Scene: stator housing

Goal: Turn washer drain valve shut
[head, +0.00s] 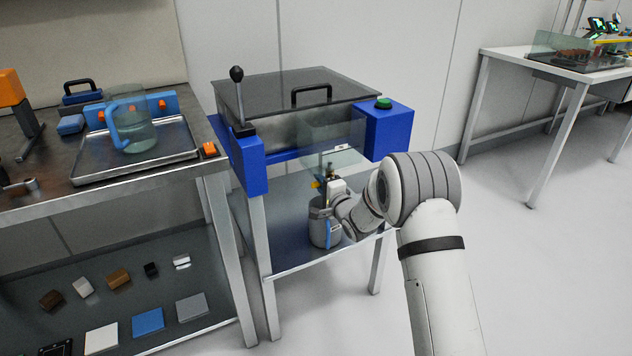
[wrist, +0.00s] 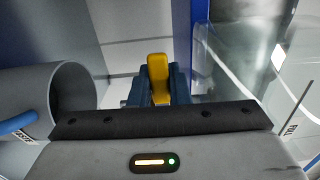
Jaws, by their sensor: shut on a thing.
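The washer (head: 270,125) is a steel tank with blue ends and a dark lid, on a metal stand. The drain valve's yellow handle (wrist: 158,75) shows in the wrist view, between the dark blue fingers of my gripper (wrist: 158,88). In the head view, a small yellow bit of the valve handle (head: 316,184) shows at the washer's underside, beside my gripper (head: 326,185). My gripper is shut on the yellow handle. The valve's body is mostly hidden, so I cannot tell how far it is turned.
A grey container (head: 319,228) with a blue handle stands below the valve on the stand's shelf; it is close at left in the wrist view (wrist: 75,95). A clear panel (head: 332,140) is at the washer's front. A workbench (head: 60,195) with a tray and jug stands left.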

